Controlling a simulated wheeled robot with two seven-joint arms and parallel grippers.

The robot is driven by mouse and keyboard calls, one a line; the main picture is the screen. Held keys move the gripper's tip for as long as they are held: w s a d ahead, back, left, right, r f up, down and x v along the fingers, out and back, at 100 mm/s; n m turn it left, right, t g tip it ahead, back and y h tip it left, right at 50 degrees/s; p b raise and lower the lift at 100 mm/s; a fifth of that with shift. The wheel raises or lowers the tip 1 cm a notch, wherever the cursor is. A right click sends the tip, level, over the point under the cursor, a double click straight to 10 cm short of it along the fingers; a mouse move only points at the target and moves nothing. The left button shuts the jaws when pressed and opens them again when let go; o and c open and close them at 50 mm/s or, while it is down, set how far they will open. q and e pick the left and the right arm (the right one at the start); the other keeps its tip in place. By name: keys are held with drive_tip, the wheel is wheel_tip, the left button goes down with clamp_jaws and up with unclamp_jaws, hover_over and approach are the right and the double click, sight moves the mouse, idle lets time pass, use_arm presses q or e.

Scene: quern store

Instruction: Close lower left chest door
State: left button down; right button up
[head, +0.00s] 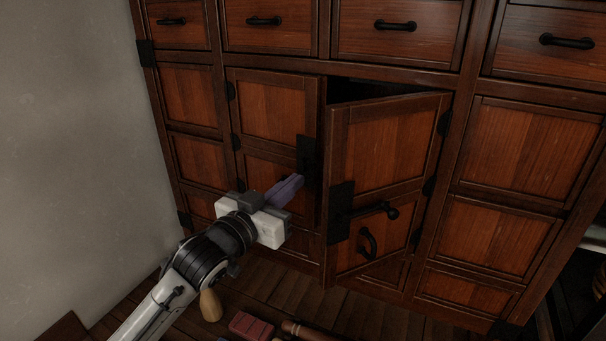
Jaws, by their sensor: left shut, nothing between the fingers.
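The wooden chest's lower left door (268,114) has panelled wood and black metal fittings, and stands nearly in line with the chest front. My left gripper (290,187) is shut and empty, its purple fingers at this door's lower right part, beside the black plate (307,155). I cannot tell whether the fingers touch the door. The lower right door (385,150) stands open, swung outward, with a black latch bar (376,211) and a ring handle (367,243). A dark gap shows above it. My right gripper is not in view.
Drawers with black handles (264,21) run along the top of the chest (516,216). A grey wall (75,130) is close on the left. A red block (251,325), a wooden stick (305,331) and a tan rounded object (210,305) show low in front, over the plank floor.

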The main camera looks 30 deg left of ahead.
sight(311, 168)
use_arm(q)
drive_tip(key=shift+w+d, duration=0.1)
drive_tip(key=shift+w, duration=2.2)
